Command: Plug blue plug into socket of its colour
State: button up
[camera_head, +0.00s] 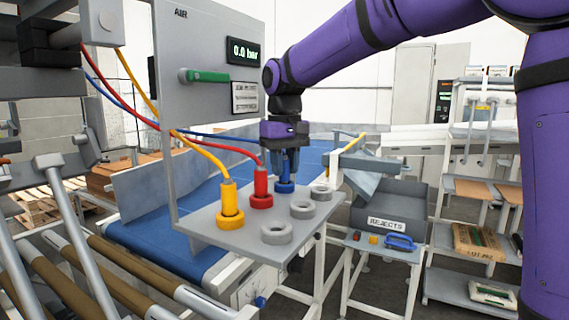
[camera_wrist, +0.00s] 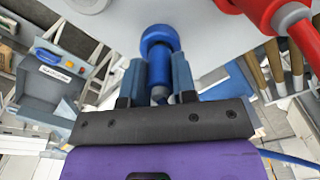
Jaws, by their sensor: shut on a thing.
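The blue plug (camera_wrist: 160,70) is upright between the fingers of my gripper (camera_wrist: 157,62). My gripper (camera_head: 285,168) is shut on it above the grey shelf plate (camera_head: 215,215). The plug's lower end is at the blue ring socket (camera_head: 285,188), which also shows in the wrist view (camera_wrist: 158,38). They look lined up, but I cannot tell how deep the plug sits. The red plug (camera_head: 261,183) stands in a red ring and the yellow plug (camera_head: 229,197) in a yellow ring. My fingers hide much of the blue plug in the head view.
Three empty grey rings (camera_head: 276,232) line the plate's front. The air panel (camera_head: 205,110) behind has a green handle (camera_head: 205,76) and reads 0.0 bar. Coloured hoses run to the plugs. A blue conveyor (camera_head: 160,236) lies behind and below; a rejects bin (camera_head: 388,212) stands right.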

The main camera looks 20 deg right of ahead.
jog(key=shift+f, duration=0.1)
jog(key=o, duration=0.9)
jog(key=shift+o, duration=0.2)
notch_tip(320, 180, up, 10)
jog(key=shift+f, duration=0.1)
jog(key=shift+s+r, duration=0.1)
jog(key=shift+r, duration=0.35)
jog(key=s+d+f+t, duration=0.1)
jog(key=s+d+f, duration=0.3)
jog(key=s, duration=0.5)
jog(key=s+d+f+m+t, duration=0.1)
jog(key=s+d+f, duration=0.3)
jog(key=s, duration=0.5)
jog(key=s+d+f+m+t, duration=0.1)
jog(key=s+d+f+t, duration=0.2)
jog(key=s, duration=0.7)
notch_tip(320, 180, down, 4)
jog(key=shift+d+f, duration=0.1)
jog(key=shift+d, duration=0.9)
